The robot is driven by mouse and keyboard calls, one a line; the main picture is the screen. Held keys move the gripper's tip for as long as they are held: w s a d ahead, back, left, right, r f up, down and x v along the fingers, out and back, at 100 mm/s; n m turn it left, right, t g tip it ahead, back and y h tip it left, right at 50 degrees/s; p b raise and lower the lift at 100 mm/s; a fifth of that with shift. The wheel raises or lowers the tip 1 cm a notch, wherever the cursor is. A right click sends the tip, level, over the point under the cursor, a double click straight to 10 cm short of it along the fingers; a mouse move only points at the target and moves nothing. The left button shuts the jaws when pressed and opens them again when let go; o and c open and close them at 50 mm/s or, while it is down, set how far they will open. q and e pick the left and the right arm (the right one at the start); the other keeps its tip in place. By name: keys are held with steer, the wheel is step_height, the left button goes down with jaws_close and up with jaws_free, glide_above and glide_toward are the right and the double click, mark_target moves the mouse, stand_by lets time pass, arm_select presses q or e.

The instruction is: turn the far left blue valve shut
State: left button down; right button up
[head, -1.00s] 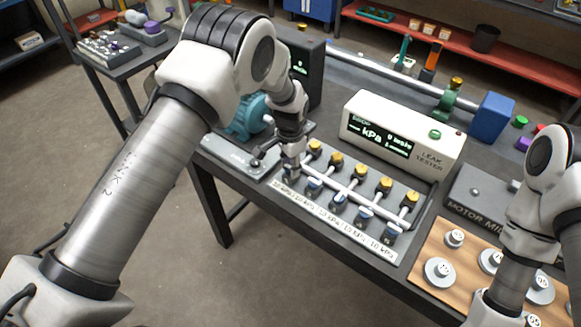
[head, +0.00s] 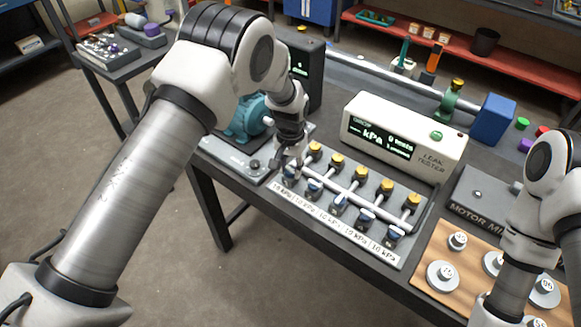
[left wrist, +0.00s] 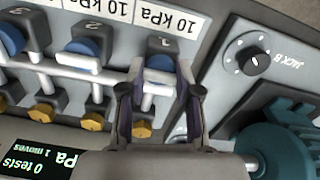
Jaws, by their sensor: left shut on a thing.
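The far left blue valve (head: 290,182) is the first in a row of several on a grey manifold panel along the bench front. In the left wrist view the same valve (left wrist: 160,62) has a black body marked 1, a blue part and a pale handle. My left gripper (head: 288,164) is over this valve from above. In the left wrist view its fingers (left wrist: 158,88) stand on both sides of the handle, shut on it. The fingers partly hide the handle, so its exact angle is hard to read. My right gripper is outside both views.
The other blue valves (head: 340,202) sit close to the right, with yellow-capped fittings (head: 361,172) behind. A leak tester (head: 404,135) stands behind the panel. A teal motor (head: 246,122) and a JACK B knob (left wrist: 253,60) are close on the left.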

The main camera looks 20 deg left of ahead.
mark_target(290, 170)
arm_select(q)
steer(key=c, duration=0.8)
jaws_free()
step_height(290, 170, up, 12)
